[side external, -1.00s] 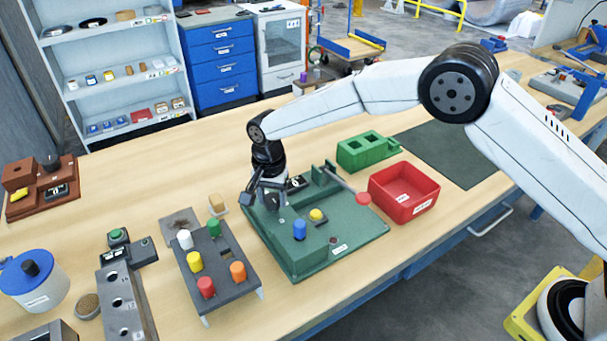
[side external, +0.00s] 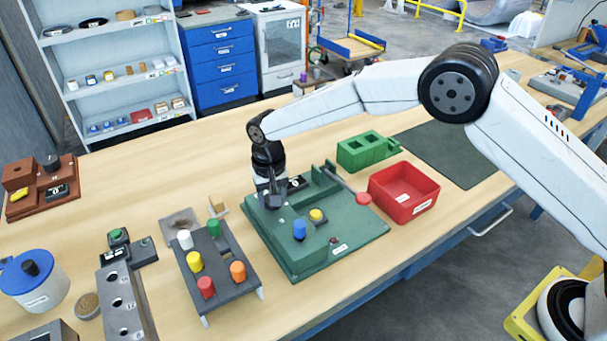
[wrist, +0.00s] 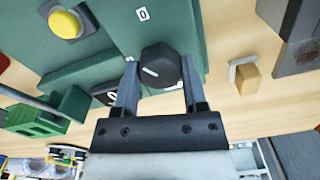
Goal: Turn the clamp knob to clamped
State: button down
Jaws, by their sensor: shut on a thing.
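The clamp knob (wrist: 160,66) is black and faceted, with a white pointer line on top. It stands on the green fixture (side external: 335,240). In the wrist view the line slants and points toward neither small label squarely. My gripper (wrist: 159,78) has one finger on each side of the knob and is shut on it. In the side view my gripper (side external: 271,198) points down at the fixture's back left part and mostly hides the knob.
The fixture also carries a blue peg (side external: 299,230), a yellow button (side external: 316,215) and a red-ended lever (side external: 361,198). A rack with coloured pegs (side external: 222,262) stands to the left. A red bin (side external: 404,193) and a green block (side external: 366,151) stand to the right.

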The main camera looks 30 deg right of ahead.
jog(key=n, duration=0.5)
jog(key=shift+n, duration=0.3)
jog(key=n, duration=0.6)
dwell(0.4)
jog(key=shift+c, duration=0.7)
grip_release()
jog(key=shift+r, duration=3.9)
